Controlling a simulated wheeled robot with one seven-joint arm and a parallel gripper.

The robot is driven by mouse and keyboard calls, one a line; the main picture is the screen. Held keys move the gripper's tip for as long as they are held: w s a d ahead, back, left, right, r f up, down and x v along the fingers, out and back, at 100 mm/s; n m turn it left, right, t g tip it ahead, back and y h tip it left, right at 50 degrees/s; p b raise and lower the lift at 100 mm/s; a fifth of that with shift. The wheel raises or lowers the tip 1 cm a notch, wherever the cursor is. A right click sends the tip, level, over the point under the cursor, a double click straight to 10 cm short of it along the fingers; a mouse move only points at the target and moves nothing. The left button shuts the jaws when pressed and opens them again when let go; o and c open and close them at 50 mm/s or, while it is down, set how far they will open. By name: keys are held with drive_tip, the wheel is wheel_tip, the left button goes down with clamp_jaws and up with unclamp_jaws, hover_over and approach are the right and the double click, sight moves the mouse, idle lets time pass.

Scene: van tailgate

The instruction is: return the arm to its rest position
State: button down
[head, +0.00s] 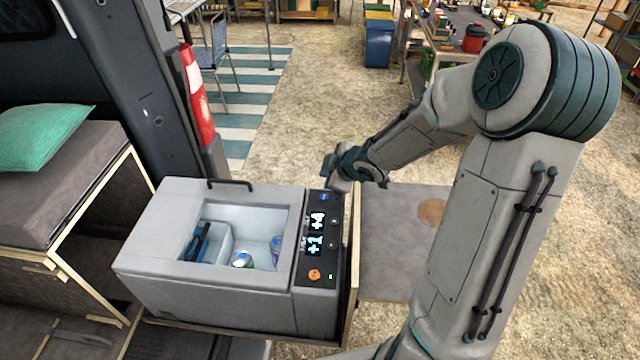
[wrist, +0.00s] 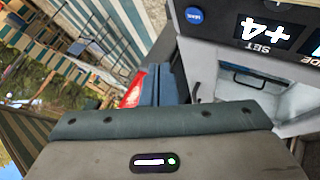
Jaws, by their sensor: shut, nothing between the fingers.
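My arm reaches in from the right of the head view, bent at a large joint. My gripper (head: 334,172) is at its far end, near the back right corner of the grey cool box (head: 210,301), beside the box's dark control panel (head: 327,208). The gripper's fingers (wrist: 166,82) show in the wrist view, shut and empty. The panel's +4 display and a blue button (wrist: 194,15) show close by in the wrist view. In the head view I cannot tell the exact gap between gripper and panel.
A red-and-white striped object (head: 196,95) stands behind. A bench with a green cushion (head: 42,137) is at left.

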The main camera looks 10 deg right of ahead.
drive_tip(key=s+d+r+m+g+h, duration=0.2)
drive_tip(key=s+d+r+m+h, duration=0.2)
drive_tip(key=s+r+m+h, duration=0.6)
drive_tip(key=s+a+r+m+g+y, duration=0.1)
drive_tip(key=s+a+y, duration=0.1)
drive_tip(key=s, duration=0.6)
drive_tip(key=s+a+r+m+g+y, duration=0.1)
drive_tip(key=s+a+m+y, duration=0.1)
drive_tip(key=s, duration=0.6)
drive_tip(key=shift+a+r+m+y+b, duration=0.2)
drive_tip(key=shift+m+y+b, duration=0.1)
drive_tip(key=shift+y, duration=0.6)
